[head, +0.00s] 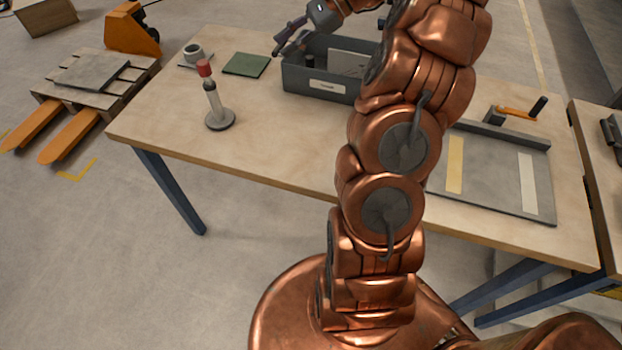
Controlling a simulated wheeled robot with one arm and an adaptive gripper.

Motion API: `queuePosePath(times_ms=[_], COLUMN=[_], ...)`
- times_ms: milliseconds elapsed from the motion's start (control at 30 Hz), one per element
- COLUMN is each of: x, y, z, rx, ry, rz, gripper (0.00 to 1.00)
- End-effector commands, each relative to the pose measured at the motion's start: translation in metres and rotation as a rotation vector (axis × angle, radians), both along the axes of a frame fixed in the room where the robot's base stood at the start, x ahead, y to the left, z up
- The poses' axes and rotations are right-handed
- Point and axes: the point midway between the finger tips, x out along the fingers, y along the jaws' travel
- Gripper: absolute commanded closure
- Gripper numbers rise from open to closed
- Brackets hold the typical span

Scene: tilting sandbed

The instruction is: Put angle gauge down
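My gripper (283,45) is at the top of the head view, above the back left corner of a dark grey bin (318,83) and just right of a green pad (246,64). Its dark fingers point down and left and look small and close together. I cannot tell whether they are open or shut, or whether they hold something. I cannot make out the angle gauge for certain. The bin holds a dark upright item (310,61) and a light grey flat piece (347,63). My arm hides the bin's right end.
On the wooden table (270,135) stand a red-topped post on a round base (213,105), a ring-shaped item (193,52) and a grey tray (497,180) with yellow and white strips. An orange-handled tool (517,113) lies behind the tray. A pallet truck (130,28) stands left.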

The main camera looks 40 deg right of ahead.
Motion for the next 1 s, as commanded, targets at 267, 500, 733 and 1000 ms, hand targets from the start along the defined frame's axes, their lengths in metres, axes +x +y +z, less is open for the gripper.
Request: queuePosePath(times_ms=[267, 500, 733, 1000], x=[-0.044, -0.104, -0.173, -0.254], y=[0.115, 0.184, 0.222, 0.233], z=[0.012, 0.006, -0.007, -0.029], rx=[-0.186, -0.35, -0.508, -0.683], ry=[-0.063, -0.121, -0.177, -0.242], rz=[0.323, 0.599, 0.865, 1.171], gripper=[0.68, 0.68, 0.68, 0.68])
